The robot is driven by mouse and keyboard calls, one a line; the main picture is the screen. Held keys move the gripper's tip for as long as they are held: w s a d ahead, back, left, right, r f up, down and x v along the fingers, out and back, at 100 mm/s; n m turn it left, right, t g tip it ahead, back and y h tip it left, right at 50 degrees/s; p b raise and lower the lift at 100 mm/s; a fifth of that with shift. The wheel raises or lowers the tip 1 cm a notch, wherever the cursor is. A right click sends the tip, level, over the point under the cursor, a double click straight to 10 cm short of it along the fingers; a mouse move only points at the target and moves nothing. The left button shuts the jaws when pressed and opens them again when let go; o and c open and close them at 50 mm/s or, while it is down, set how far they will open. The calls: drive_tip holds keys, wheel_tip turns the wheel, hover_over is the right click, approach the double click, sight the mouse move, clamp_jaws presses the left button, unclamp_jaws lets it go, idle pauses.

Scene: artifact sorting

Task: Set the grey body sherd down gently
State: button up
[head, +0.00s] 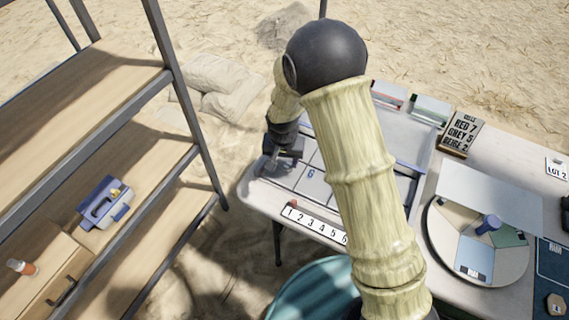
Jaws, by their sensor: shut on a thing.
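My gripper (283,160) points down over the left end of a pale sorting tray (286,178) with divided cells. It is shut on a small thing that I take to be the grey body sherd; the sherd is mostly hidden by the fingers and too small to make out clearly. I cannot tell whether it touches the tray floor. One cell next to the gripper carries a blue mark (311,173). My arm hides the middle of the tray.
A number strip (315,224) lies along the table's front edge. A sign (462,131) reads RED 7, GREY 5, BEIGE 2. A round turntable (436,236) stands at right. A shelf rack (190,100) with a blue-grey case (104,203) stands at left.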

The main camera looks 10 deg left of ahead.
sight(284, 168)
drive_tip(key=shift+f, duration=1.2)
drive_tip(key=shift+f, duration=0.1)
drive_tip(key=o, duration=1)
drive_tip(key=shift+c, duration=0.2)
wheel_tip(284, 168, up, 12)
drive_tip(key=s, duration=0.1)
drive_tip(key=shift+s, duration=0.15)
